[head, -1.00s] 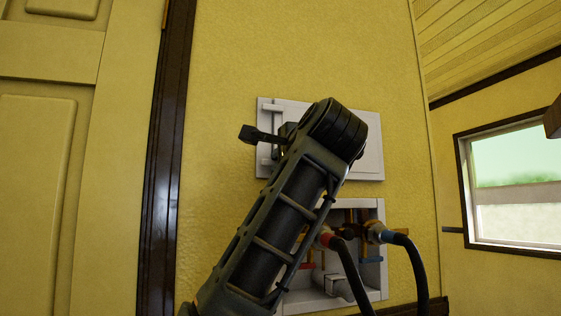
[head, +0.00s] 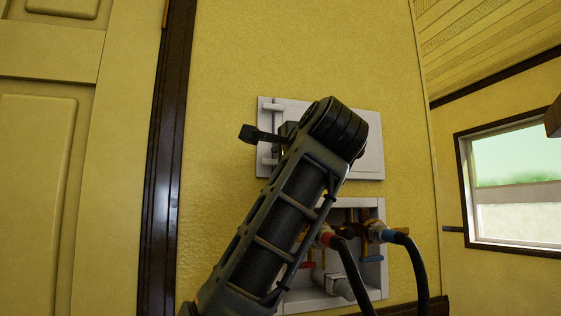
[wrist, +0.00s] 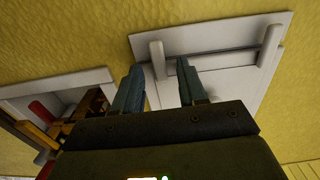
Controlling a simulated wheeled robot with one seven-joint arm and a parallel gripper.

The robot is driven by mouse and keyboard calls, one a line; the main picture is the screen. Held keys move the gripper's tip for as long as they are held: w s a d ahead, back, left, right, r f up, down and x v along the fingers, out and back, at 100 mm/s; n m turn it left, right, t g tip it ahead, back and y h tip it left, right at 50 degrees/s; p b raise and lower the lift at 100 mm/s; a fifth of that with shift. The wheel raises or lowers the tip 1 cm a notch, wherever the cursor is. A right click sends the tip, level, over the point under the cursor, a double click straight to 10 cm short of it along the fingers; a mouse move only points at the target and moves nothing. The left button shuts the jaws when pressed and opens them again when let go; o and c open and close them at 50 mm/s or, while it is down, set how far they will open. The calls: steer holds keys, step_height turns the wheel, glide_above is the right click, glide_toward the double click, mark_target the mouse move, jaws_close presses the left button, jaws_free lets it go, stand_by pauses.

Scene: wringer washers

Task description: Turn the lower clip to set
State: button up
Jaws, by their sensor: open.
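The lower clip (wrist: 157,60) is a small white bar on a white wall panel (wrist: 222,33). In the wrist view it is the left one of two, nearer the valve box, and lies across the seam of the panel. It also shows in the head view (head: 267,161) at the panel's left edge, roughly level. My gripper (wrist: 158,69) is open, with one finger on each side of the lower clip in the picture. I cannot tell whether the fingers touch it. In the head view my arm hides most of the gripper.
The upper clip (wrist: 269,46) lies across the same seam, apart from the fingers. Below the panel is a recessed white valve box (head: 377,283) with a red and a blue valve and black hoses (head: 413,266). Yellow wall surrounds both; a window (head: 514,190) is at right.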

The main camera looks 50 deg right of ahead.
steer(key=b+v, duration=0.1)
steer(key=v, duration=0.6)
steer(key=shift+s+a, duration=0.25)
steer(key=shift+s, duration=0.05)
